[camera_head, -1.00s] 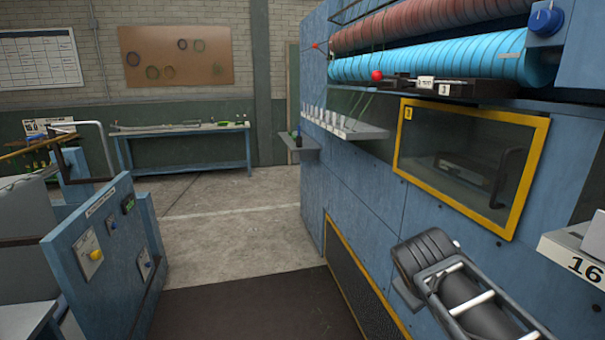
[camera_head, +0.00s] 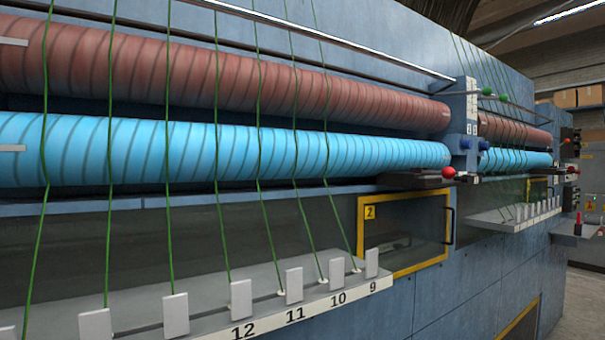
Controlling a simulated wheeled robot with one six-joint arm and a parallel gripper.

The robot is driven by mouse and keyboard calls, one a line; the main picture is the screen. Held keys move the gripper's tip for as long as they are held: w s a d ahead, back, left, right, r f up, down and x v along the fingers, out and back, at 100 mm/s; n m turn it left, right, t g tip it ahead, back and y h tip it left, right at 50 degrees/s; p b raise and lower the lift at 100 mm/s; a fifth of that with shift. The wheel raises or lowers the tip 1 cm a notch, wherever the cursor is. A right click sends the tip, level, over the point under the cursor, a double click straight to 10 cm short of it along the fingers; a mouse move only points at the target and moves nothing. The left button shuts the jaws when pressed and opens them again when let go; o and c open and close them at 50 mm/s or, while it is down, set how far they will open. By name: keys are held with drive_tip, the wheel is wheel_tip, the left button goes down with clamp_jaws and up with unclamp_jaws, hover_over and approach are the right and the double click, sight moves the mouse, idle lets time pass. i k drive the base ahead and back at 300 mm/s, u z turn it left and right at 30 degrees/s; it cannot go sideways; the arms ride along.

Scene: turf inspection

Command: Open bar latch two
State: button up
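A dark bar latch (camera_head: 405,180) with a red ball knob (camera_head: 447,172) sits at the right end of the near blue roller, just above a yellow-framed window (camera_head: 362,240) marked 2. No number is readable on the latch itself. The knob is at the latch's right end, in front of the blue machine wall. The window looks shut, with a dark upright handle at its right edge. My gripper is not in view.
A grey shelf (camera_head: 345,293) numbered 9 to 12 juts out in front, with white tabs and green threads rising past the blue roller (camera_head: 250,150) and red-brown roller (camera_head: 220,80). Floor shows only at the far right edge.

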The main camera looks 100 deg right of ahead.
sight(448, 173)
drive_tip(key=z, duration=4.35)
drive_tip(key=k, duration=1.1)
drive_tip(key=z, duration=0.6)
drive_tip(key=i, duration=0.65)
drive_tip(key=z, duration=0.45)
drive_tip(key=i, duration=0.8)
drive_tip(key=u, duration=0.25)
